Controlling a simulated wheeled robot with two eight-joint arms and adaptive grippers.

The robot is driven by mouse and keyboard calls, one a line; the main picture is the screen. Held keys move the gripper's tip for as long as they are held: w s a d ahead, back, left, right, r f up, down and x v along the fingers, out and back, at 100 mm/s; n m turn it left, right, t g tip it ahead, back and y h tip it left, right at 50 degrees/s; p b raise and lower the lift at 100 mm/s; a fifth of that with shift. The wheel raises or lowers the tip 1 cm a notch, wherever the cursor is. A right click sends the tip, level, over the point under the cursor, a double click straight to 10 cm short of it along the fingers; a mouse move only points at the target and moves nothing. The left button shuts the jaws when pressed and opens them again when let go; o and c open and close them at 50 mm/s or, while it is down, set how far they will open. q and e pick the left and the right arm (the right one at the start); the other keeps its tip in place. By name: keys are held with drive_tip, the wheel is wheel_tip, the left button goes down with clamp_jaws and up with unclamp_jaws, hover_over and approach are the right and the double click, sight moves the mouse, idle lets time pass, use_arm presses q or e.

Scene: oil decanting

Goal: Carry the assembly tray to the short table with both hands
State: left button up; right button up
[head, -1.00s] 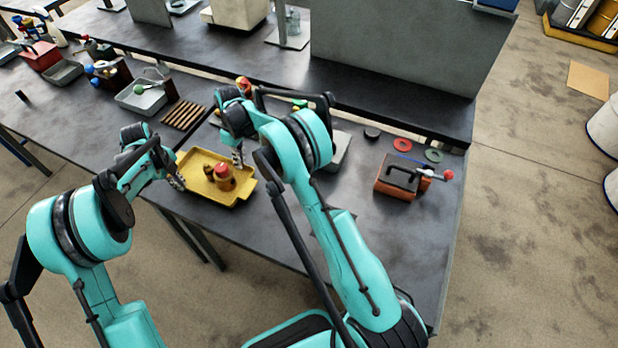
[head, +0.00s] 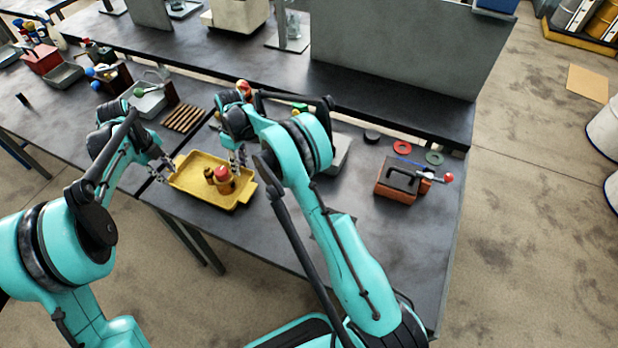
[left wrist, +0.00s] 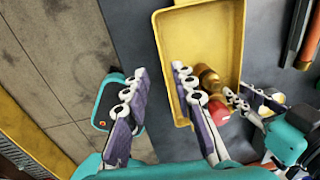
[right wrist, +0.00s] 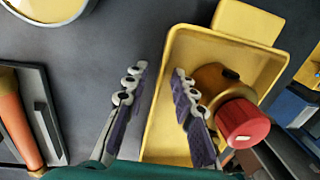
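The yellow assembly tray (head: 190,189) rests on the dark table, holding a brown bottle-like part (head: 210,174) and a red-topped part (head: 224,181). My left gripper (head: 163,166) is at the tray's left end. In the left wrist view its fingers (left wrist: 160,100) are spread and empty, with one finger overlapping the tray's edge (left wrist: 163,62). My right gripper (head: 238,158) is at the tray's back right. In the right wrist view its fingers (right wrist: 160,90) are spread either side of the tray's rim (right wrist: 158,105) in the picture; contact is unclear. The red top (right wrist: 242,122) shows close by.
A red-brown toolbox (head: 397,181) and a red ring (head: 402,146) lie right of my right arm. Brown strips (head: 183,118) and a grey bin (head: 150,103) lie behind the tray. Bare tabletop lies in front of the toolbox. Which table is the short one is unclear.

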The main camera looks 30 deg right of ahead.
drive_tip(key=shift+r, duration=0.15)
use_arm(q)
wheel_tip(320, 180, up, 2)
drive_tip(key=shift+s+a+r, duration=0.1)
drive_tip(key=shift+r, duration=0.15)
use_arm(e)
wheel_tip(320, 180, up, 12)
drive_tip(key=w+d, duration=0.1)
drive_tip(key=shift+f, duration=0.2)
use_arm(q)
drive_tip(key=shift+r, duration=0.1)
